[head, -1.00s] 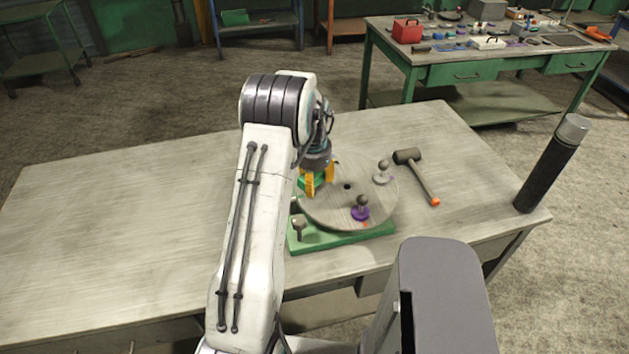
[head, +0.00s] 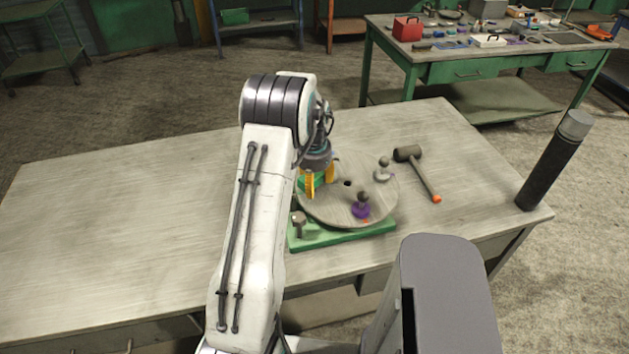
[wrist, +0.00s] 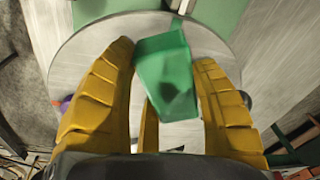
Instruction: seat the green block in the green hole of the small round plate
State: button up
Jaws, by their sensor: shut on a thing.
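My gripper (head: 320,186) has yellow fingers and is shut on the green block (wrist: 165,75), which looks tilted between the fingers in the wrist view. In the head view the green block (head: 312,182) shows only partly, behind the fingers. It is over the left part of the small round plate (head: 330,210), a grey disc that also shows in the wrist view (wrist: 85,60). I cannot tell whether the block touches the plate. The green hole is not visible to me; the gripper and block cover that side.
The plate sits on a green base (head: 345,236) with a grey post (head: 298,224) at its front left. A purple knobbed piece (head: 361,209) and a grey knobbed piece (head: 383,172) stand on the plate. A mallet (head: 418,172) and a black cylinder (head: 553,163) are to the right. The table's left is clear.

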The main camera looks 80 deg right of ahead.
jog(key=shift+f+b, duration=1.2)
jog(key=shift+f, duration=0.3)
jog(key=o, duration=0.9)
jog(key=shift+a+f, duration=0.1)
jog(key=shift+r+p, duration=2.35)
jog(key=shift+r, duration=1.5)
jog(key=o, duration=0.6)
jog(key=r, duration=0.8)
jog(key=a+r, duration=0.1)
jog(key=r, duration=0.3)
jog(key=shift+a, duration=0.1)
